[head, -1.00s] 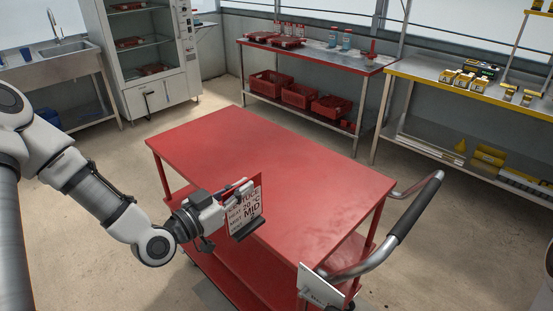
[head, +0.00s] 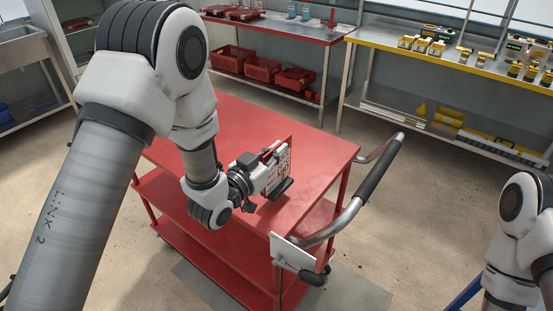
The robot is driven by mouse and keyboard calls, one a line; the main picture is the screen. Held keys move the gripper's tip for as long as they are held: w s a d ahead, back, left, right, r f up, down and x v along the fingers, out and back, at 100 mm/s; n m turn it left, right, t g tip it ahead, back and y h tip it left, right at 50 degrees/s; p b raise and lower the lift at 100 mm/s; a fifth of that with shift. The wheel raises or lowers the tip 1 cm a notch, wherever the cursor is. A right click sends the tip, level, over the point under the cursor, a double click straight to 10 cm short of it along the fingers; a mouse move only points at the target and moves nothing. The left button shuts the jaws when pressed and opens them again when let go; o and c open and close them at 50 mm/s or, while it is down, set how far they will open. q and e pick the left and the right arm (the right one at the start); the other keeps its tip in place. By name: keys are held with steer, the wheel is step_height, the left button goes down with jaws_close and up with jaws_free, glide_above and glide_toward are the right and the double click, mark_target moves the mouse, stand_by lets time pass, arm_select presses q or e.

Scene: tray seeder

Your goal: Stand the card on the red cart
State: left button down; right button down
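The card's print is too small to read and partly hidden by the gripper. My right arm shows at the right edge, but its gripper is out of view.
The cart has a curved handle (head: 370,187) with a dark grip on its right and a white plate (head: 292,252) at its near corner. A red-edged bench (head: 290,29) and a yellow-edged bench (head: 450,60) stand behind. Most of the cart top is bare.

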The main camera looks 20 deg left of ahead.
mark_target(290, 150)
arm_select(q)
steer(key=f, duration=0.3)
steer(key=shift+a+f, duration=0.15)
steer(key=shift+a, duration=0.05)
steer(key=shift+d+f, duration=0.15)
steer(key=c, duration=1.3)
jaws_free()
